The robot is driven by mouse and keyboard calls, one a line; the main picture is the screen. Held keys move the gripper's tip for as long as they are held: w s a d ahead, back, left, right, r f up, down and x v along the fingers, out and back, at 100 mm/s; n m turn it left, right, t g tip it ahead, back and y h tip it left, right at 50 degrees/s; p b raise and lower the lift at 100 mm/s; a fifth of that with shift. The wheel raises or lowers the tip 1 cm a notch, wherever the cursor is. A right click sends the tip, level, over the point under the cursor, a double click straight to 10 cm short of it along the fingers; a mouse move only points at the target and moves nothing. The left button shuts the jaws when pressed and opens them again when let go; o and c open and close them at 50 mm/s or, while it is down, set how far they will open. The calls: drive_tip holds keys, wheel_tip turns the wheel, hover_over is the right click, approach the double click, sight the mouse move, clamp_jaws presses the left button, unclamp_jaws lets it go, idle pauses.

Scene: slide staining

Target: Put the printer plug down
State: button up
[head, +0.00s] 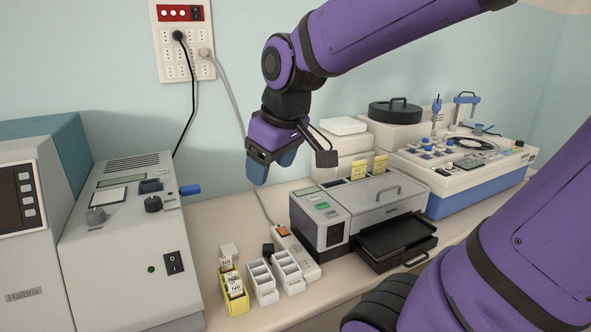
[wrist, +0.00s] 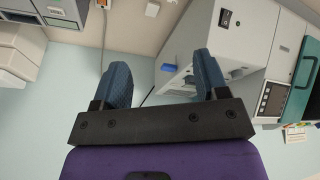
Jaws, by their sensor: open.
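My gripper (head: 271,165) is open above the counter, in front of the wall. In the wrist view its two blue fingers (wrist: 161,80) stand wide apart with nothing between them. A small black block that looks like a plug (head: 268,250) sits on the counter beside the power strip (head: 297,256), below my gripper and apart from it. I cannot tell for sure that it is the printer plug. The printer-like device (head: 333,230) with a green screen stands right of the strip. A black plug (head: 178,35) and a pale plug (head: 204,53) are in the wall panel.
A yellow box (head: 234,295) and white racks (head: 262,285) stand at the counter's front. A grey machine (head: 125,240) with a blue knob stands at left, another bench instrument (head: 455,165) at right. A black tray (head: 395,243) juts from the printer-like device. Cords hang down the wall.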

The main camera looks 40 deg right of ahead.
drive_tip(key=s+a+r+m+t, duration=0.1)
drive_tip(key=s+a+r+m, duration=0.1)
drive_tip(key=s, duration=0.6)
drive_tip(key=shift+s+m, duration=0.2)
drive_tip(key=shift+m, duration=0.1)
idle(0.8)
